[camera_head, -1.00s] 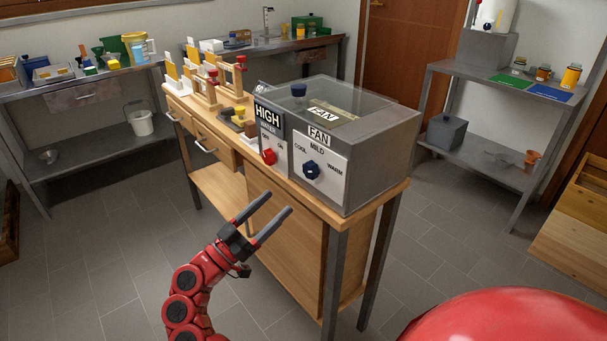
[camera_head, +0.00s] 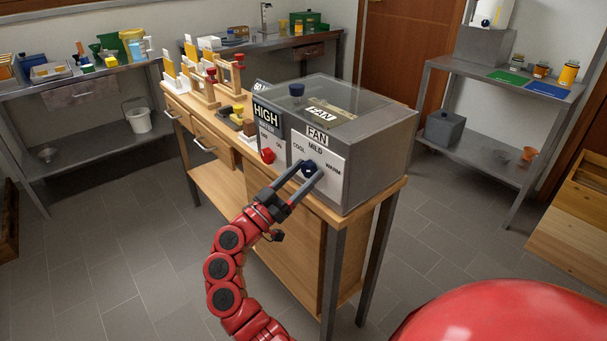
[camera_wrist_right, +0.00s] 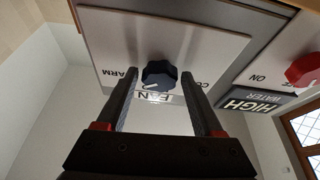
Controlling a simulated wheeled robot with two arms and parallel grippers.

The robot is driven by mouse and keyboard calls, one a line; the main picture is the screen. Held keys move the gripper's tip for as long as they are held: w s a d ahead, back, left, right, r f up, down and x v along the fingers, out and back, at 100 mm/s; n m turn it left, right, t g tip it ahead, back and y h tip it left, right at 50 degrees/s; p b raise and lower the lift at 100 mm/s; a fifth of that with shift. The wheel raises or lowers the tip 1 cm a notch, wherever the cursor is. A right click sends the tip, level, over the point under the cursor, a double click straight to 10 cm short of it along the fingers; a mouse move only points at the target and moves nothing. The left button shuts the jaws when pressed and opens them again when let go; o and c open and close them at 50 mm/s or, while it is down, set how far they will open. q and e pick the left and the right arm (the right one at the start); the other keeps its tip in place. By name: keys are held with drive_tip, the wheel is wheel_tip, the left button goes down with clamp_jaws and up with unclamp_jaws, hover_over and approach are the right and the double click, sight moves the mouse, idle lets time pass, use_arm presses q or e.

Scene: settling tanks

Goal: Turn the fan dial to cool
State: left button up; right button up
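The fan dial (camera_head: 309,167) is a dark blue knob on the white FAN panel (camera_head: 331,184) of a grey box. COOL is printed to its left, MILD above and WARM to its right. My right gripper (camera_head: 311,170) is at the dial, fingers pointing at the panel. In the right wrist view, the panel is upside down and the dial (camera_wrist_right: 159,74) shows between the two parted fingers, with a gap on each side. A pale mark on the dial slants toward the WARM side. My left gripper is not in view.
Wooden frames (camera_head: 205,82) stand farther left on the bench. The floor (camera_head: 130,250) left of the bench is clear.

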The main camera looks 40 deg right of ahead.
clamp_jaws()
drive_tip(key=shift+n, duration=0.3)
drive_tip(key=n+p, duration=0.1)
drive_tip(key=n+t, duration=0.1)
drive_tip(key=n+t+p, duration=0.1)
drive_tip(key=shift+s+r+n+p, duration=0.1)
drive_tip(key=shift+r+n+p, duration=0.15)
drive_tip(key=shift+n+p, duration=0.1)
drive_tip(key=n+t+y+p, duration=0.1)
drive_tip(key=n+p, duration=0.2)
drive_tip(key=n+t+y+p, duration=0.1)
drive_tip(key=n+p, duration=0.3)
drive_tip(key=n+t+y+p, duration=0.2)
drive_tip(key=n+p, duration=0.1)
drive_tip(key=n, duration=0.1)
drive_tip(key=shift+s+r+n+p, duration=0.15)
drive_tip(key=shift+r+n+p, duration=0.1)
drive_tip(key=shift+r+p, duration=0.1)
drive_tip(key=n+y+p, duration=0.1)
drive_tip(key=n+p, duration=0.3)
drive_tip(key=p, duration=0.2)
drive_tip(key=n+g+y+p, duration=0.1)
drive_tip(key=n+y+p, duration=0.1)
drive_tip(key=n+p, duration=0.3)
drive_tip(key=shift+r+p, duration=0.15)
drive_tip(key=shift+p, duration=1.1)
drive_tip(key=shift+f+n+g+y+p, duration=0.3)
drive_tip(key=shift+n+g+y+p, duration=0.3)
drive_tip(key=shift+n+p, duration=0.7)
